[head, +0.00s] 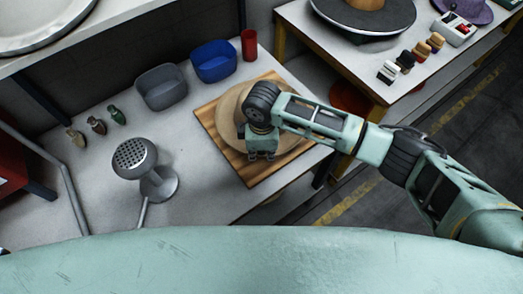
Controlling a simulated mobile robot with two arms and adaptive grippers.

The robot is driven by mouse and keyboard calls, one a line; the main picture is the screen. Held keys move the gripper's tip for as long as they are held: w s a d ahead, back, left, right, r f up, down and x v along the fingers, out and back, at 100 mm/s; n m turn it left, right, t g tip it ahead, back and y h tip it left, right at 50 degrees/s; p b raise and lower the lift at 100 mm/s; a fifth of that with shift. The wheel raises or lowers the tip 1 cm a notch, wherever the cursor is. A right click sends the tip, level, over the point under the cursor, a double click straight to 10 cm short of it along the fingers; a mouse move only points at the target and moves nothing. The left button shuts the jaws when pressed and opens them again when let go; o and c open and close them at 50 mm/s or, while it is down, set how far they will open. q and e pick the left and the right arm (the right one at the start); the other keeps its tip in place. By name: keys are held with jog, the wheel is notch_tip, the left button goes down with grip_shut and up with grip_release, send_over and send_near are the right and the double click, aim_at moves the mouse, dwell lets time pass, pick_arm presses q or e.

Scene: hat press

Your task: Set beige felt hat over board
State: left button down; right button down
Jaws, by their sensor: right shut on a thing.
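The beige felt hat (227,113) is over the wooden board (207,118) on the white table; its round brim shows around my right arm's wrist. My right gripper (262,157) points down at the hat's near side and is shut on it. The wrist and forearm hide the middle and right part of the hat, so I cannot tell whether it rests flat on the board or is slightly raised. My left gripper is not in view.
A grey bin (161,88), a blue bin (214,62) and a red cup (249,45) stand behind the board. A grey perforated steamer head (135,158) stands at left, near small bottles (97,125). A second table (335,50) at right holds another hat (365,14) and brushes (421,50).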

jog(key=shift+f, duration=0.5)
dwell(0.3)
jog(key=c, duration=1.8)
grip_release()
notch_tip(320, 180, up, 12)
jog(key=shift+s, duration=0.15)
